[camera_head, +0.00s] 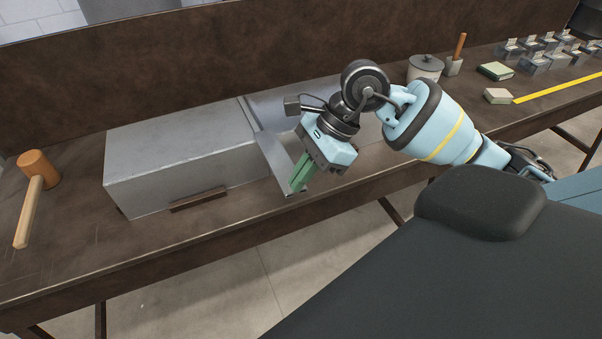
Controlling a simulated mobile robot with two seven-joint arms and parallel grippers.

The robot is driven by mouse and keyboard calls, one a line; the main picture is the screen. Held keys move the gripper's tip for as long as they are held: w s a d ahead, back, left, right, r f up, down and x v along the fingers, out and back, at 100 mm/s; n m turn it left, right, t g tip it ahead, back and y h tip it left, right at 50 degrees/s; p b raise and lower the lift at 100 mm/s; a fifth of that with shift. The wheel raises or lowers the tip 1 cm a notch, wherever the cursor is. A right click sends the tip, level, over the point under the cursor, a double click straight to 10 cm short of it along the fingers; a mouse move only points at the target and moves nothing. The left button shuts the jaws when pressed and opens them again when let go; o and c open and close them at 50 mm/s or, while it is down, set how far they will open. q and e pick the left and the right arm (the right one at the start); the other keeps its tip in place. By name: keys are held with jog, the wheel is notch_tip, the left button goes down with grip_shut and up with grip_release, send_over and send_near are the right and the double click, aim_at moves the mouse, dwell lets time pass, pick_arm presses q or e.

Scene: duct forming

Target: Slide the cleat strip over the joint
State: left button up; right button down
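A grey sheet-metal duct (180,160) lies on the brown workbench. A second, lighter duct section (290,104) is at its right end, partly hidden behind my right arm. A narrow grey metal strip (273,158) stands along the joint side at the right end of the first duct; it looks like the cleat strip. My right gripper (299,180), with green fingers, points down at the near end of this strip, close to the bench's front edge. The fingers look close together, but whether they grip the strip is hidden. My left gripper is out of view.
A wooden mallet (34,190) lies at the left. A dark bar (198,199) sits against the duct's front.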

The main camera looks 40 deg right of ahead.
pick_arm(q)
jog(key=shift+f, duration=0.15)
pick_arm(e)
jog(key=shift+w, duration=0.15)
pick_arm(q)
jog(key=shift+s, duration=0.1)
pick_arm(e)
jog(key=shift+w+d, duration=0.15)
jog(key=shift+w, duration=0.2)
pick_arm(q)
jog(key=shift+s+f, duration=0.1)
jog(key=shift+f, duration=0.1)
pick_arm(e)
jog(key=shift+w, duration=0.1)
dwell(0.7)
pick_arm(q)
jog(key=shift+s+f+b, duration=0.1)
jog(key=shift+b, duration=0.25)
pick_arm(e)
jog(key=shift+w+d, duration=0.1)
jog(key=shift+w, duration=0.3)
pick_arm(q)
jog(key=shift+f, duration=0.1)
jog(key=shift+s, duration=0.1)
pick_arm(e)
jog(key=shift+w, duration=0.15)
